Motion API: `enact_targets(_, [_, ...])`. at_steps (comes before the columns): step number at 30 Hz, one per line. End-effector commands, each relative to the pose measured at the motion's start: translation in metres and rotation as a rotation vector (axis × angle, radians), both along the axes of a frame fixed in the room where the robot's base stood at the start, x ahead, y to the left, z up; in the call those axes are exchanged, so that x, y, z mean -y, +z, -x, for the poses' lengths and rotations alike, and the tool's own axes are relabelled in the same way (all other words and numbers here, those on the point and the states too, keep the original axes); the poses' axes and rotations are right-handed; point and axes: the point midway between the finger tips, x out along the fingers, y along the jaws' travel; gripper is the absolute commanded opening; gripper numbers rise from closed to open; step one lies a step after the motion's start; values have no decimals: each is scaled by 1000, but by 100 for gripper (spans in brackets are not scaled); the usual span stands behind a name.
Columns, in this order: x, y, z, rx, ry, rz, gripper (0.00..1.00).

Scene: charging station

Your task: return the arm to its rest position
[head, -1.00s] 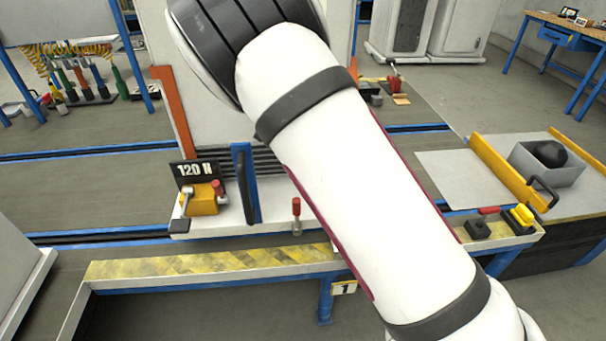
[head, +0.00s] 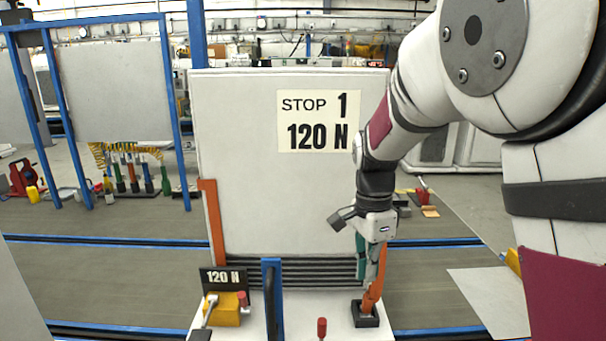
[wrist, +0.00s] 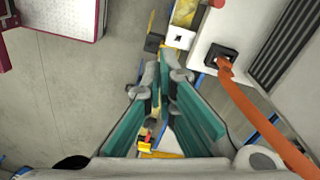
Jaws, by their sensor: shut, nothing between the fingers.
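My gripper (head: 367,265) hangs fingers-down at the right of the white panel in the head view. In the wrist view my gripper (wrist: 160,65) has its teal-padded fingers together at the tips, with nothing held. An orange lever (head: 375,292) on a black base (head: 366,318) stands behind or close beside the fingers in the head view. The wrist view shows this orange lever (wrist: 262,122) to the right of the fingers, apart from them. My arm is bent, its elbow high at the upper right of the head view.
A white panel (head: 280,185) marked "STOP 1 120 N" stands ahead. A blue upright handle (head: 272,300), a yellow block (head: 225,310) and a red-topped knob (head: 322,327) are on the ledge. Tools (head: 135,180) stand at left. Open floor (head: 110,275) lies left of the panel.

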Motion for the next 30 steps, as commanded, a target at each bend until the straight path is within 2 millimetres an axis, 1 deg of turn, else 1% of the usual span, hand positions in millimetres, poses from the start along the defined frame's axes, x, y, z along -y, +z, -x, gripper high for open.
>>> enact_targets(1, [6,20,15,16,51,-33,0])
enact_targets(5, [19,55,53,61,224,-88,0])
enact_targets(6, [22,65,65,77,280,-100,0])
enact_targets(8, [27,79,84,105,362,-113,0])
enact_targets(12, [37,108,129,173,559,-117,0])
enact_targets(14, [41,118,149,202,645,-107,0])
enact_targets(15, [43,124,162,221,703,-96,0])
enact_targets(19, [50,138,204,278,886,-42,0])
enact_targets(21, [53,143,226,301,984,0,0])
enact_targets(24, [57,146,254,321,1105,64,0])
enact_targets(27, [60,146,274,327,1203,124,0])
enact_targets(30, [62,145,287,327,1265,166,0])
